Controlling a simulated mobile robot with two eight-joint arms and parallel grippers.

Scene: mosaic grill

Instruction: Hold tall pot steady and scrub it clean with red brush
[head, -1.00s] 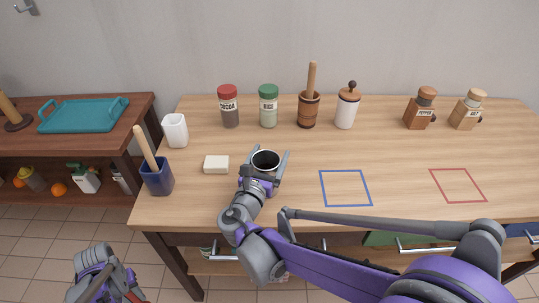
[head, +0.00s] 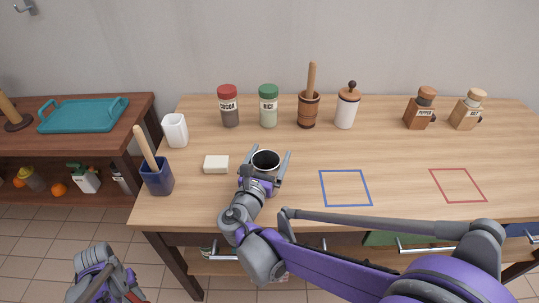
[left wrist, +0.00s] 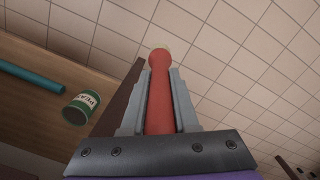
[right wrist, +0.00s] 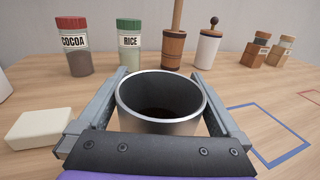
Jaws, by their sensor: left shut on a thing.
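The tall pot (head: 265,158) is a dark-inside metal cylinder with a bright rim, standing upright near the table's front edge, left of the blue square. My right gripper (head: 266,154) is open, with one finger on each side of the pot; gaps show beside it. In the right wrist view the pot (right wrist: 160,124) sits between the spread fingers. My left gripper (left wrist: 161,73) is shut on the red handle of the brush (left wrist: 160,100), off the table at the lower left of the head view. The brush's bristles are not clearly visible.
A pale block (head: 216,164) lies left of the pot. A blue holder (head: 157,178) with a wooden handle stands at the table's left edge. Jars (head: 229,108) and mills (head: 424,110) line the back. Blue (head: 345,188) and red (head: 458,185) outlined squares are empty.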

